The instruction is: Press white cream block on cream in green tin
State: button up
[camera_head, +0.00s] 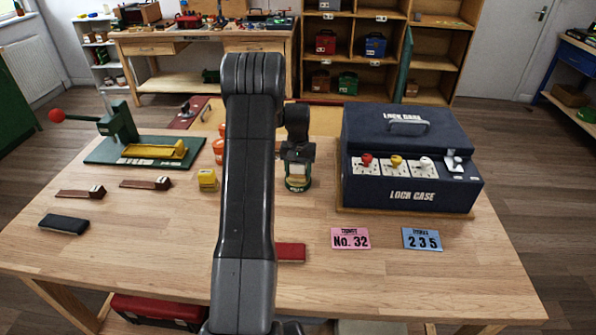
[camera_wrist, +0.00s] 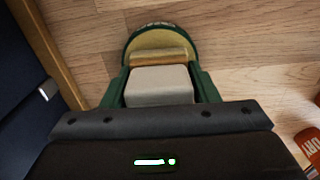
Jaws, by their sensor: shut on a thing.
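The green tin (camera_wrist: 128,43) stands on the wooden table, round, with pale yellow cream (camera_wrist: 160,40) inside. In the head view the tin (camera_head: 297,184) is right of my arm, directly under my gripper (camera_head: 298,165). My gripper is shut on the white cream block (camera_wrist: 160,86), which sits between its fingers in the wrist view. A tan strip (camera_wrist: 158,57) shows at the block's far edge, over the cream. The block hangs above or rests on the cream; I cannot tell whether they touch. The block's underside and the near part of the tin are hidden.
The dark blue lock case (camera_head: 412,160) stands close on the right. Orange jars (camera_head: 218,150) and a yellow block (camera_head: 207,180) lie left of my arm. A pink card (camera_head: 350,239) and a blue card (camera_head: 422,239) lie in front.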

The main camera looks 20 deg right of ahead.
dwell(0.3)
jog(key=shift+r+p, duration=1.85)
jog(key=shift+r, duration=1.65)
jog(key=shift+f, duration=0.1)
